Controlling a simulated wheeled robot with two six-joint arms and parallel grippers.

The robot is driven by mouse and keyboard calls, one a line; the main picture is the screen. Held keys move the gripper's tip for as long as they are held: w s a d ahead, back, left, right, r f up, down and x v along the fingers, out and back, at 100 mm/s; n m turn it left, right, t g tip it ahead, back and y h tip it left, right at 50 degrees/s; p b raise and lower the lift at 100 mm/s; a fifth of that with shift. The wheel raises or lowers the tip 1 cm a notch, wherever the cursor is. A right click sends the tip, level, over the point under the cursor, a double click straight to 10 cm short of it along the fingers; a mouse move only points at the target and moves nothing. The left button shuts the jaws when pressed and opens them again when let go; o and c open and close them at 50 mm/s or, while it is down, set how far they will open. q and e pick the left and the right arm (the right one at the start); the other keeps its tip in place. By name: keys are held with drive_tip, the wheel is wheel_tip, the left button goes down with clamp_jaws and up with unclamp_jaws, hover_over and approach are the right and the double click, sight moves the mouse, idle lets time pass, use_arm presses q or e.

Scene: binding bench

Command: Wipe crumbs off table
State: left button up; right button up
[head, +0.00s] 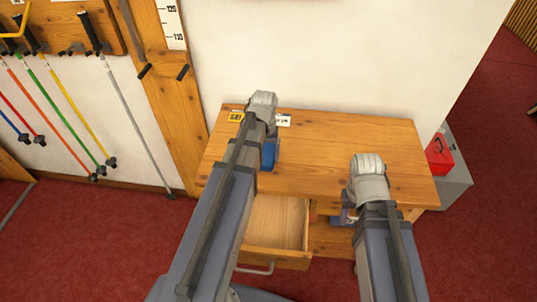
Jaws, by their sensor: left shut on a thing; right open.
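The wooden table (330,130) stands against the wall with its top mostly bare. My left gripper (263,125) is over the left part of the tabletop. Its fingers are hidden behind my wrist and forearm. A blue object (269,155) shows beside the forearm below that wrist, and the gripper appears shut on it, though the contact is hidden. My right gripper (368,190) is open over the front right of the table. Its fingers are hidden too. I cannot make out any crumbs on the tabletop.
A drawer (277,225) stands pulled out at the front left of the table. Coloured poles hang left.

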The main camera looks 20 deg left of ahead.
sight(289, 163)
use_arm(q)
drive_tip(key=shift+a, duration=0.1)
drive_tip(key=shift+w+d+f, duration=0.1)
drive_tip(key=shift+w+d, duration=0.15)
drive_tip(key=shift+d, duration=0.8)
drive_tip(key=shift+w+d, duration=0.25)
drive_tip(key=shift+d, duration=0.75)
drive_tip(key=shift+w+d, duration=0.2)
drive_tip(key=shift+d, duration=0.45)
drive_tip(key=shift+w+d, duration=0.2)
drive_tip(key=shift+d, duration=0.5)
drive_tip(key=shift+w+d, duration=0.2)
drive_tip(key=shift+d, duration=0.45)
drive_tip(key=shift+a, duration=0.1)
wheel_tip(289, 163, up, 6)
drive_tip(key=p, duration=0.6)
wheel_tip(289, 163, up, 3)
drive_tip(key=p, duration=0.3)
